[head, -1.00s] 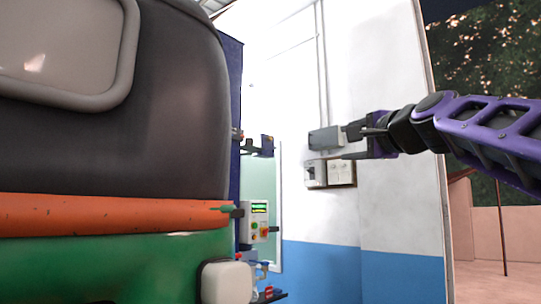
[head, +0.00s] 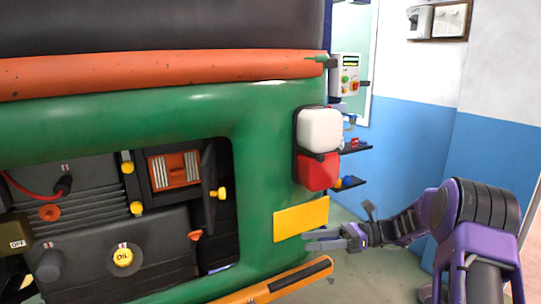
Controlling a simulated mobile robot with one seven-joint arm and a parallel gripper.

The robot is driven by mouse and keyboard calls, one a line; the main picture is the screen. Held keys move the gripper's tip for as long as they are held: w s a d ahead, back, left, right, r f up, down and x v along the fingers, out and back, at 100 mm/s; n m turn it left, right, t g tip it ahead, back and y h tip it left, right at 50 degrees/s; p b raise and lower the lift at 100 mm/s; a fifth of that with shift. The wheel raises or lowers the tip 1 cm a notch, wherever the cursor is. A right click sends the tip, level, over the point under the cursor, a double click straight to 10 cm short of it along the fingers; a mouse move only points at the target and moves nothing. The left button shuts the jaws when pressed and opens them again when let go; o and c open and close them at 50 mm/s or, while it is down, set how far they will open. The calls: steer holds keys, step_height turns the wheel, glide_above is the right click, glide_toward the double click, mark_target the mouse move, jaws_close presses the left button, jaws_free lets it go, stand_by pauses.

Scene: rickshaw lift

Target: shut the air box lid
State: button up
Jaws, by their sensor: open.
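The air box (head: 152,182) sits in the open engine bay at the rear of the green vehicle, with an orange pleated filter (head: 175,170) showing inside. Its dark lid (head: 208,178) stands open at the box's right side, seen nearly edge-on. A yellow knob (head: 222,194) sticks out to the right of the lid. My gripper (head: 308,240) is open and empty, its fingers pointing left. In the picture it is well to the right of the lid and just below the yellow plate; its exact depth from the body is hard to tell.
The bay's right green edge (head: 250,190) lies between my gripper and the lid in the picture. The yellow plate (head: 301,218), red lamp (head: 317,172) and orange-black bumper bar (head: 275,284) are close by. An engine cover with an oil cap (head: 123,256) fills the lower bay.

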steer(key=s+a+r+n, duration=0.1)
steer(key=s+r+n, duration=0.15)
steer(key=r, duration=0.65)
steer(key=s+a+r+n, duration=0.1)
steer(key=s+r, duration=0.2)
steer(key=r, duration=0.6)
steer(key=a+f+g, duration=0.1)
steer(key=a, duration=1.5)
steer(key=shift+m+b, duration=0.3)
steer(key=shift+m, duration=0.05)
steer(key=shift+s+a+f, duration=0.1)
jaws_close()
